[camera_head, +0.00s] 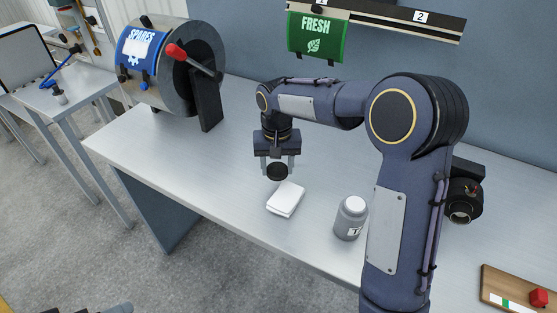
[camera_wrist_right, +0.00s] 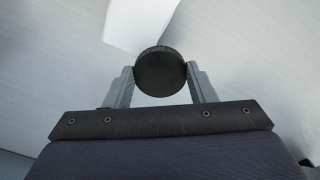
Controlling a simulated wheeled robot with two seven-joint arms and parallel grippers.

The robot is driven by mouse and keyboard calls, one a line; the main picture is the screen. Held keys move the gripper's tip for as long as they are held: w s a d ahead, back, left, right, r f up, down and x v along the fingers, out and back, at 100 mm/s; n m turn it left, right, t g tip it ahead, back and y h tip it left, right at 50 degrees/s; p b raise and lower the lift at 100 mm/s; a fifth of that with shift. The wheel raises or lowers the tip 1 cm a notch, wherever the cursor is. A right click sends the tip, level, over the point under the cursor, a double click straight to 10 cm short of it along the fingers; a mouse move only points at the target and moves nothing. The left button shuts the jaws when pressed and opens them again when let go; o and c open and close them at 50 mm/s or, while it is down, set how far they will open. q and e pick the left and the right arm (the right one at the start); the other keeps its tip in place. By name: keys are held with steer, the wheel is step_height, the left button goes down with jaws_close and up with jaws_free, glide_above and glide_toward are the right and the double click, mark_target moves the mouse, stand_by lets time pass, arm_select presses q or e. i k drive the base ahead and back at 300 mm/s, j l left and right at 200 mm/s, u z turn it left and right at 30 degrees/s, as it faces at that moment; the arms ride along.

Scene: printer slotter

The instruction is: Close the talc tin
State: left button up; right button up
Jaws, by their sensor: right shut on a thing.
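My right gripper (camera_head: 278,166) is shut on a round black lid (camera_head: 277,172), held above the bench. In the right wrist view, the lid (camera_wrist_right: 160,71) sits between the two fingertips of my right gripper (camera_wrist_right: 161,75), a finger on each side. The grey tin (camera_head: 350,219) stands upright on the bench, to the right of the lid and nearer the front edge. It has a pale round top and a small label with dark marking. The lid and tin are apart. The tin does not show in the wrist view. My left gripper is not in view.
A white pad or folded cloth (camera_head: 286,198) lies between the lid and the tin; it also shows in the wrist view (camera_wrist_right: 140,22). A drum with a red-knobbed lever (camera_head: 190,60) stands at the back left. A wooden board (camera_head: 515,290) lies at the right. The bench's left part is clear.

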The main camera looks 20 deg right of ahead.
mark_target(353, 212)
steer(key=k, duration=0.45)
steer(key=k+z, duration=0.25)
steer(key=k+l+z, duration=0.2)
steer(key=k, duration=0.1)
